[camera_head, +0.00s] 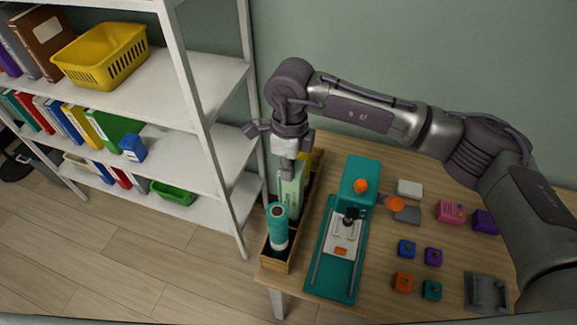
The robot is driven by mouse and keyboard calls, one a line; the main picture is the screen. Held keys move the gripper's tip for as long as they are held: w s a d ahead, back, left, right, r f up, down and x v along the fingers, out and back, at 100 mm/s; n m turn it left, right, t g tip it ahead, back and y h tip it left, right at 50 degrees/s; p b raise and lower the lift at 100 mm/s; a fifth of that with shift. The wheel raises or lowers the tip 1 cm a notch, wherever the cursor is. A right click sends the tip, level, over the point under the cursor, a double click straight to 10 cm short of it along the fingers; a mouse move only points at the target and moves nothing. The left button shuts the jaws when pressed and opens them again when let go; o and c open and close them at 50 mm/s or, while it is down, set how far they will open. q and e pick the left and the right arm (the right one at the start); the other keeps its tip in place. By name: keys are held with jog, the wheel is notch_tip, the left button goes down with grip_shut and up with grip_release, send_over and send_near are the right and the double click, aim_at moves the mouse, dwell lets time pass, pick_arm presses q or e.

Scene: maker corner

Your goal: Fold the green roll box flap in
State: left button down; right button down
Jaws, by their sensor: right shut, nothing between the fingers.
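The pale green roll box (290,193) stands upright in a long wooden tray (275,262) at the left edge of the table. My right gripper (286,172) points down at the top of this box and is shut, with nothing between its fingers. Its fingertips overlap the box's upper part in the picture; I cannot tell whether they touch it. The gripper hides much of the box's top, so how the flap stands cannot be made out. My left gripper is not in view.
A teal and white cylinder (278,228) stands in the tray's near part, in front of the box. A teal machine (355,180) is just right of the tray. Several small coloured blocks lie further right. White shelves (215,95) stand left.

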jog(key=shift+s+d+f, duration=0.1)
jog(key=shift+d+f, duration=0.05)
jog(key=shift+f, duration=0.2)
